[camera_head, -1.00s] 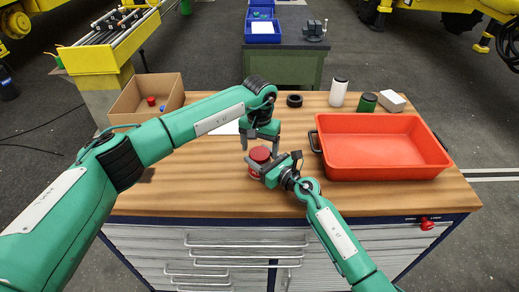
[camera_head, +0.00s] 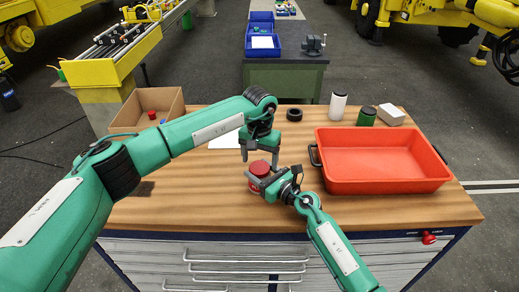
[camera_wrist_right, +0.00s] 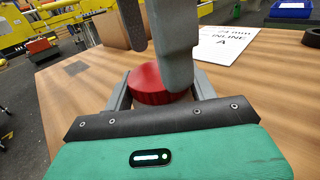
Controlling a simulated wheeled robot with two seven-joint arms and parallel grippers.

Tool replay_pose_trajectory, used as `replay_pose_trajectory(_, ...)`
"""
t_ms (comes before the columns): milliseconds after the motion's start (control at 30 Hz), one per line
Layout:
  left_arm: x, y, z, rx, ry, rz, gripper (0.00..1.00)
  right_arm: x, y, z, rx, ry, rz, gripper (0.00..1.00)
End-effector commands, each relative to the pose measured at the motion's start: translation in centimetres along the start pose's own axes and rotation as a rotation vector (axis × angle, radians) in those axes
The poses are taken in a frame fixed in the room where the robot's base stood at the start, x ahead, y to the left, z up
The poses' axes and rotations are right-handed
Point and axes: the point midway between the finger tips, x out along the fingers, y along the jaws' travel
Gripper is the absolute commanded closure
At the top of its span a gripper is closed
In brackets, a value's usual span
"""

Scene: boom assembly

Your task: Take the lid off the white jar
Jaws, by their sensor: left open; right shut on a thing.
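A white jar (camera_head: 338,107) with a dark lid (camera_head: 340,93) stands upright at the back of the table, away from both grippers. A red-topped jar (camera_head: 258,181) stands near the table's front edge. My right gripper (camera_head: 257,180) is shut around this red jar from the right. In the right wrist view its red lid (camera_wrist_right: 150,85) shows between the fingers, and its body is mostly hidden. My left gripper (camera_head: 260,158) is open and points down just above the red lid. Its grey fingers partly cover the lid in the wrist view; I cannot tell whether they touch it.
A large red tray (camera_head: 385,187) fills the table's right side. A green jar (camera_head: 366,116), a white box (camera_head: 391,114) and a black ring (camera_head: 294,115) are at the back. A cardboard box (camera_head: 145,103) stands back left. A white sheet (camera_head: 225,139) lies behind my left gripper.

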Motion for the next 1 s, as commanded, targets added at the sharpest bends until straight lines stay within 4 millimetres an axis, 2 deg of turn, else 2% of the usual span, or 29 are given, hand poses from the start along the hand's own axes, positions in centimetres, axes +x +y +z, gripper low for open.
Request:
replay_pose_trajectory(33,0.8,0.0,0.0,-0.001,-0.002,0.001,0.24,-0.2,0.2,-1.0,0.003,0.015,0.003,1.00)
replay_pose_trajectory(200,2.2,0.0,0.0,0.001,-0.001,0.001,0.24,-0.2,0.2,-1.0,0.003,0.015,0.003,1.00)
replay_pose_trajectory(500,2.5,0.0,0.0,0.001,0.000,0.000,0.24,-0.2,0.2,-1.0,0.003,0.015,0.003,1.00)
replay_pose_trajectory(533,2.5,0.0,0.0,0.001,0.000,0.000,0.26,-0.2,0.2,-1.0,0.003,0.015,0.003,1.00)
replay_pose_trajectory(700,2.5,0.0,0.0,0.001,0.000,0.000,0.60,-0.2,0.2,-1.0,0.003,0.015,0.003,1.00)
replay_pose_trajectory(767,2.5,0.0,0.0,0.001,0.000,0.000,0.70,-0.2,0.2,-1.0,0.003,0.015,0.003,1.00)
replay_pose_trajectory(867,2.5,0.0,0.0,0.001,0.000,0.000,0.70,-0.2,0.2,-1.0,0.003,0.015,0.003,1.00)
replay_pose_trajectory(900,2.4,0.1,0.0,0.002,0.000,0.001,0.39,-0.2,0.2,-1.0,0.003,0.015,0.003,1.00)
replay_pose_trajectory(1000,2.4,0.1,0.0,0.002,0.000,0.000,0.21,-0.2,0.2,-1.0,0.003,0.015,0.003,1.00)
